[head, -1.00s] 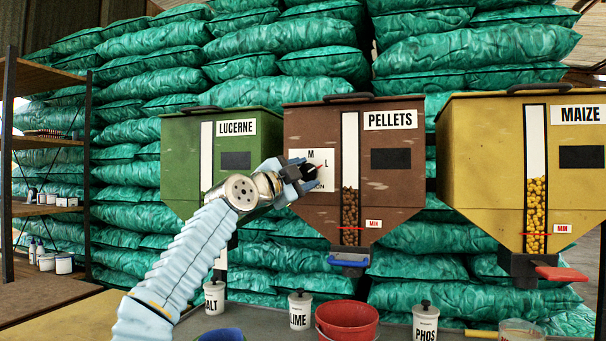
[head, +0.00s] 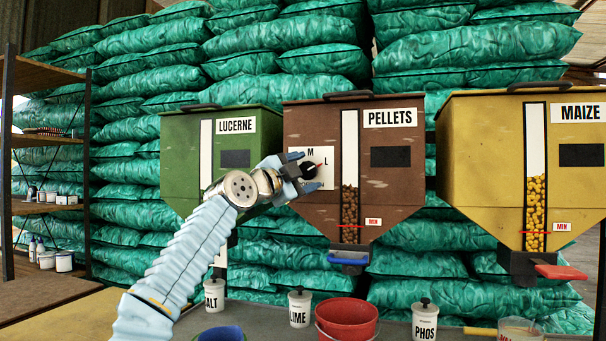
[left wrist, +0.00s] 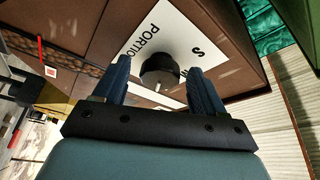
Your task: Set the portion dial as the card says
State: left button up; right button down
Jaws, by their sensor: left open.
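The portion dial is a black knob (head: 309,171) on a white plate (head: 322,157) on the front of the brown PELLETS bin (head: 385,205). My left gripper (head: 306,170) is open, with one finger above and one below the knob. In the left wrist view the knob (left wrist: 160,70) lies between the open fingertips (left wrist: 158,68), with gaps on both sides. The plate there shows PORTIO and S. I cannot make out a card. My right gripper is out of view.
The green LUCERNE bin (head: 178,150) is left and the yellow MAIZE bin (head: 480,170) right. On the bench below stand a red bucket (head: 347,322) and lidded pots, including LIME (head: 299,310) and PHOS (head: 425,322). Stacked green sacks (head: 300,60) fill the back.

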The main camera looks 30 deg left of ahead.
pick_arm(q)
jog(key=shift+s+a+f, duration=0.1)
jog(key=shift+s+f, duration=0.1)
jog(key=shift+s, duration=0.05)
jog(key=b+v, duration=1)
jog(key=v, duration=0.3)
jog(key=shift+s, duration=0.15)
